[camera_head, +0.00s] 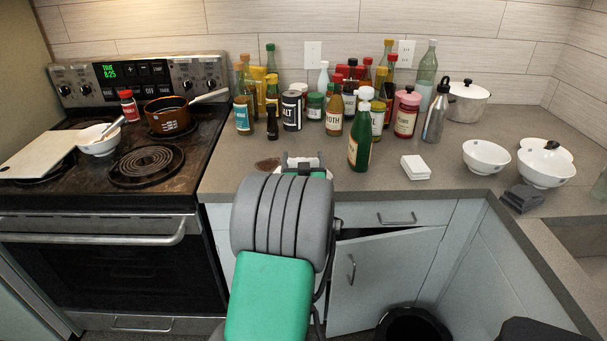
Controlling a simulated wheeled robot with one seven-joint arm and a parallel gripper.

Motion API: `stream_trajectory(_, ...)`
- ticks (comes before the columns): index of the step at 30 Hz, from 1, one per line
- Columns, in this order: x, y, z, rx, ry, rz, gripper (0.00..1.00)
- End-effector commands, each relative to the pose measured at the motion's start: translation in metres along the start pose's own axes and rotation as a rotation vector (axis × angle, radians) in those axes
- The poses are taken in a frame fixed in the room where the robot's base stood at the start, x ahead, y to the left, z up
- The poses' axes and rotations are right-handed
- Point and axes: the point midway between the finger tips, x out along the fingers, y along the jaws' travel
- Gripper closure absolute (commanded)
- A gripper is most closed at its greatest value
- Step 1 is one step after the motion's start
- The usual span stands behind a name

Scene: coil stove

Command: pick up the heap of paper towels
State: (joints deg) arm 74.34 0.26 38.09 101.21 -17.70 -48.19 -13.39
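A small white stack (415,167), which looks like the heap of paper towels, lies on the grey counter near its front edge, right of the green bottle. My arm reaches up from the bottom centre toward the counter. My gripper (303,162) is at the far end of the arm, above the counter's front part, to the left of the white stack and apart from it. The arm hides most of the gripper and its fingers, so its opening does not show.
A green bottle (360,136) stands between my gripper and the white stack. Several bottles and jars crowd behind. White bowls (486,157) and a dark grey stack (522,198) are to the right. A stove (145,205) is at left. A cabinet door (385,280) stands ajar below.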

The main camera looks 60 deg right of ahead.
Motion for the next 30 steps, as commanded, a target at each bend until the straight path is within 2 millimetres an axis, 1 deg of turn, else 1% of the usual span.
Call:
stream_trajectory(1, 0.0, 0.0, 0.0, 0.0, 0.0, 0.0, 0.23)
stream_trajectory(12, 0.0, 0.0, 0.0, 0.0, 0.0, 0.0, 0.53)
stream_trajectory(14, 0.0, 0.0, 0.0, 0.0, 0.0, 0.0, 0.57)
stream_trajectory(20, 0.0, 0.0, 0.0, 0.0, 0.0, 0.0, 0.57)
stream_trajectory(23, 0.0, 0.0, -0.004, 0.0, 0.001, 0.0, 0.57)
stream_trajectory(26, 0.0, 0.0, -0.015, -0.001, 0.004, 0.0, 0.57)
stream_trajectory(29, 0.0, 0.0, -0.035, -0.002, 0.006, -0.001, 0.57)
stream_trajectory(30, -0.009, 0.001, -0.044, -0.001, 0.007, 0.001, 0.57)
